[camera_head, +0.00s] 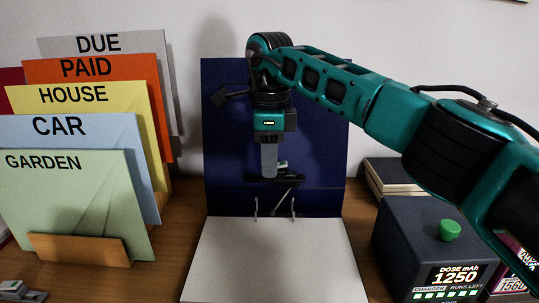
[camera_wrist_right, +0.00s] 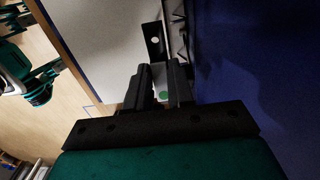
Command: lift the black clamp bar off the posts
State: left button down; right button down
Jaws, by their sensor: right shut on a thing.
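My right gripper (camera_head: 268,174) hangs in front of the upright blue cover of the open binder (camera_head: 225,130). It is shut on the black clamp bar (camera_head: 292,179), which is roughly level. The bar is above the two metal posts (camera_head: 256,208) and appears apart from them. In the right wrist view, my fingers (camera_wrist_right: 158,88) have a pale piece with a green dot between them. A black bar end (camera_wrist_right: 155,40) with a hole shows beyond them. My left gripper is not seen in the head view.
White paper (camera_head: 272,262) lies in the binder in front of the posts. Tabbed dividers (camera_head: 75,195) stand in a wooden holder at left. A dark box with a green button (camera_head: 449,230) stands at right, with books (camera_head: 386,175) behind it.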

jog(key=shift+f+b, duration=0.9)
jog(key=shift+f, duration=1.85)
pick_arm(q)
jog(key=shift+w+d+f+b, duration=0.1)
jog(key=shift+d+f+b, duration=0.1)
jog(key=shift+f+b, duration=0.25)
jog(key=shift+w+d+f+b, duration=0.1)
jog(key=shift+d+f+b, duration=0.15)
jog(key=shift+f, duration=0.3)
pick_arm(e)
jog(key=shift+f, duration=2)
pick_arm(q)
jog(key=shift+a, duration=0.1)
pick_arm(e)
jog(key=shift+r, duration=0.1)
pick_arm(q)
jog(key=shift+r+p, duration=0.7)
pick_arm(e)
jog(key=shift+r, duration=0.55)
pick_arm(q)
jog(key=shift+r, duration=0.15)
pick_arm(e)
jog(key=shift+r, duration=0.1)
pick_arm(q)
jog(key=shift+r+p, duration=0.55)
jog(key=shift+p, duration=0.15)
pick_arm(e)
jog(key=shift+r, duration=0.5)
